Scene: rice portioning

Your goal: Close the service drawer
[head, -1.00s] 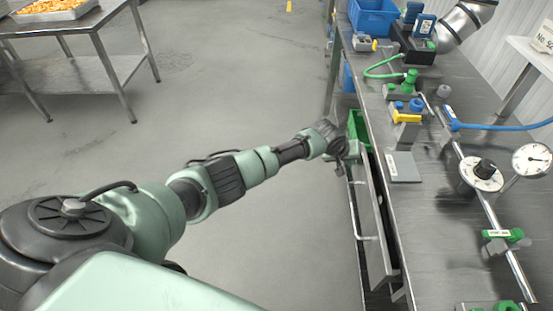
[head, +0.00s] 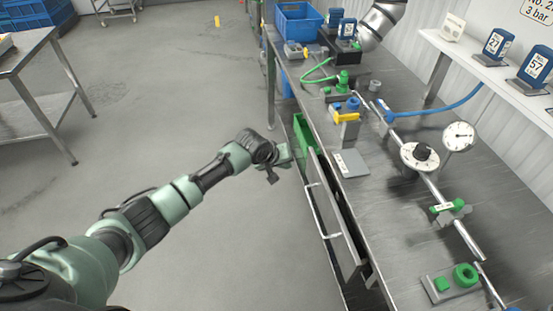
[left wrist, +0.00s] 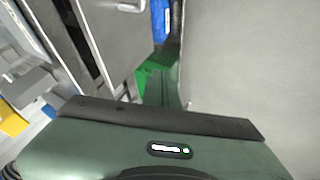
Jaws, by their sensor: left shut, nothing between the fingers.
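The service drawer (head: 325,208) is under the left edge of the steel bench. Its front, with a bar handle, stands out from the bench, and a dark gap shows behind it, so it is partly open. In the left wrist view the drawer front (left wrist: 122,40) is at upper left. My left gripper (head: 286,155) is shut and empty, just left of the drawer's far end; I cannot tell whether it touches. In the left wrist view the wrist housing fills the bottom. My right gripper is not in view.
A green bin (head: 303,132) sits at the drawer's far end. The bench top (head: 385,215) carries a grey plate (head: 350,163), a dial gauge (head: 459,136) and green fixtures. A steel table (head: 40,95) stands at left. The floor between is clear.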

